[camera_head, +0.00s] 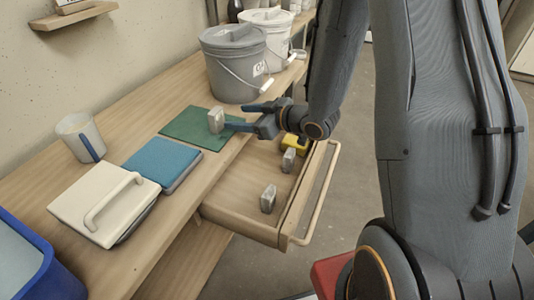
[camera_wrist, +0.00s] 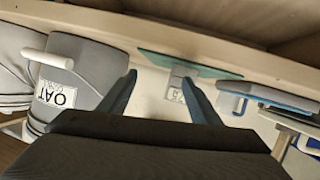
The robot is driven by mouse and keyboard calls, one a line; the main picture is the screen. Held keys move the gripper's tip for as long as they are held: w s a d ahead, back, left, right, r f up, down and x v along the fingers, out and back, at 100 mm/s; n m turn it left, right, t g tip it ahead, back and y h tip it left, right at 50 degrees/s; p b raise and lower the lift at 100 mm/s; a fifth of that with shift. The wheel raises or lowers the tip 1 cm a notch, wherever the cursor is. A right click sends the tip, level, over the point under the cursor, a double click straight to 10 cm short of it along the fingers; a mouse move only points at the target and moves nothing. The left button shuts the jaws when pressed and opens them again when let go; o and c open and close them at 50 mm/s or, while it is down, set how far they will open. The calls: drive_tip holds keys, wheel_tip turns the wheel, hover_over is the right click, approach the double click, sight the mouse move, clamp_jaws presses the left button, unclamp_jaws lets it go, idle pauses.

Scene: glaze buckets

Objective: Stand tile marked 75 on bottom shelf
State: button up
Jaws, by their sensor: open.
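A small grey tile (camera_head: 216,119) stands upright on the green mat (camera_head: 186,137) on the bench. My gripper (camera_head: 236,116) is open, with its blue fingers pointing at this tile from the right. In the wrist view the tile (camera_wrist: 177,93) shows by the right finger, with a pale label whose marking is too small to read surely. The finger tips do not hold it. Two more grey tiles stand in the open drawer, a nearer tile (camera_head: 268,199) and a farther tile (camera_head: 288,160). Their markings cannot be read.
Grey bucket (camera_head: 228,75) and white bucket (camera_head: 266,35) stand behind. The open drawer (camera_head: 237,213) holds a yellow object (camera_head: 293,143). A blue-topped block (camera_head: 162,161), lidded cream box (camera_head: 95,203) and cup (camera_head: 79,137) are left. A wall shelf (camera_head: 75,17) is upper left.

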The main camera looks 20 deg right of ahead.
drive_tip(key=s+d+r+m+g+h, duration=0.3)
drive_tip(key=s+d+r+m+h, duration=0.15)
drive_tip(key=s+h, duration=0.3)
drive_tip(key=s+a+r+m+g, duration=0.1)
drive_tip(key=s+r+g, duration=0.1)
drive_tip(key=s, duration=0.9)
drive_tip(key=s+a+r+m+g+h, duration=0.1)
drive_tip(key=s+g, duration=0.4)
drive_tip(key=s, duration=0.5)
drive_tip(key=shift+s+a+r+m, duration=0.45)
drive_tip(key=shift+a+r, duration=0.2)
drive_tip(key=shift+r, duration=0.3)
